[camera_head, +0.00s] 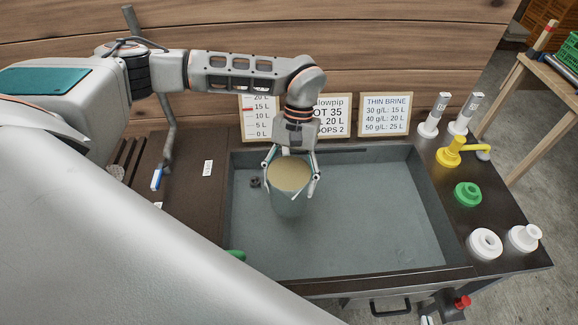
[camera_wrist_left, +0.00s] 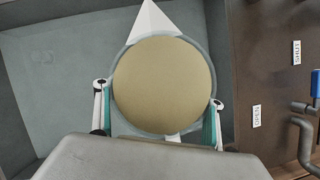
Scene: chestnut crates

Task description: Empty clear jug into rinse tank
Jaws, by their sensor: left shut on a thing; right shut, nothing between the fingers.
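The clear jug (camera_head: 289,206) is upright inside the grey rinse tank (camera_head: 430,205), towards its back left. Tan contents (camera_head: 290,174) fill its round mouth, and they also show in the left wrist view (camera_wrist_left: 164,84). My left gripper (camera_head: 291,182) reaches down from above and is shut on the jug, one finger on each side. Its fingers also show at both sides of the jug in the left wrist view (camera_wrist_left: 160,108). I cannot tell whether the jug's base touches the tank floor. My right gripper is not visible.
A blue-handled lever (camera_head: 156,178) stands left of the tank. Sign cards (camera_head: 384,114) stand behind it. A yellow pump-like piece (camera_head: 451,152), a green fitting (camera_head: 467,194) and white fittings (camera_head: 486,244) stand to the right. The tank's right half is clear.

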